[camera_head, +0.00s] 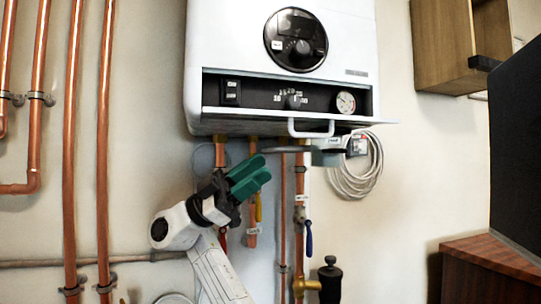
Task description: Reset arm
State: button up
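My gripper (262,169), with green fingers on a black body, is at the end of my white arm (215,265), below the boiler. The fingers point up and to the right and lie close together. From this angle I cannot tell whether a gap is left between them. I see nothing held in them. The white boiler (225,55) hangs on the wall above. It has a round dial, a gauge (345,103) and a lowered front flap (300,115) with a white handle (311,130).
Copper pipes (282,215) with valves run down behind and right of my gripper. A blue valve handle (309,238) and a yellow one (258,208) are close by. A coiled cable (357,170) hangs at right. More copper pipes (103,150) stand at left. A wooden cabinet (485,265) is lower right.

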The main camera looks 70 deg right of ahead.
jog(key=shift+w+f, duration=0.2)
dwell(0.6)
